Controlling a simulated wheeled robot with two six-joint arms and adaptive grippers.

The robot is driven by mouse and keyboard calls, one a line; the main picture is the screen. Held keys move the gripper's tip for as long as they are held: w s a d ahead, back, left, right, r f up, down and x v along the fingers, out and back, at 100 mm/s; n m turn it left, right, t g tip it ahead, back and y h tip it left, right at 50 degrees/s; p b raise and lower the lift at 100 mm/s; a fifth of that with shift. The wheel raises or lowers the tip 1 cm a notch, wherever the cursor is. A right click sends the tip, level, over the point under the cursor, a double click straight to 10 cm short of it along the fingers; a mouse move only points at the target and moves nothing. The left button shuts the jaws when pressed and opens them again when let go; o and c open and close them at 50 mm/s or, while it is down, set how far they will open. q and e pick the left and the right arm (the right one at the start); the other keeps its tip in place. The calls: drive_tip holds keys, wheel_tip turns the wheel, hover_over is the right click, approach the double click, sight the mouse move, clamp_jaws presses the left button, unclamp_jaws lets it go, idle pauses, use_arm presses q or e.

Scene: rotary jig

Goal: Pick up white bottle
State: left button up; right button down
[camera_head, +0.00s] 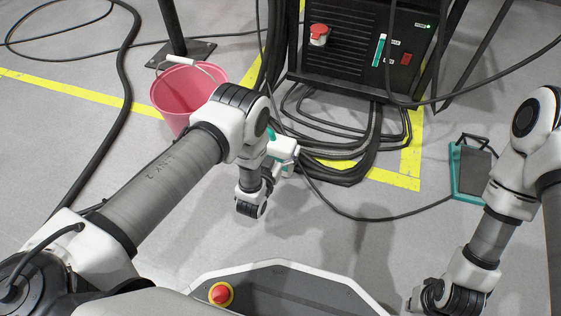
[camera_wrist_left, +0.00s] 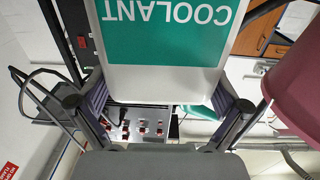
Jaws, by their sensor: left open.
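The white bottle (camera_head: 287,146) stands on the floor beyond my left arm in the head view, partly hidden by the wrist. In the left wrist view the bottle (camera_wrist_left: 165,85) is close and large, with a green COOLANT label that reads upside down. My left gripper (camera_wrist_left: 158,104) is open, its two fingers spread to either side of the bottle's near end. No grip on the bottle shows. In the head view the left gripper (camera_head: 274,168) is mostly hidden beside the bottle.
A pink bucket (camera_head: 172,92) stands left of the bottle and shows in the wrist view (camera_wrist_left: 298,85). A black cabinet (camera_head: 350,50) and coiled cables (camera_head: 345,165) lie behind. A teal-edged dark box (camera_head: 470,168) sits at right. The floor in front is mostly clear.

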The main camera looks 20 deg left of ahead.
use_arm(q)
drive_tip(key=shift+w+r, duration=0.1)
drive_tip(key=shift+w, duration=0.2)
drive_tip(key=c, duration=1.5)
drive_tip(key=shift+o, duration=0.2)
drive_tip(key=shift+r, duration=0.1)
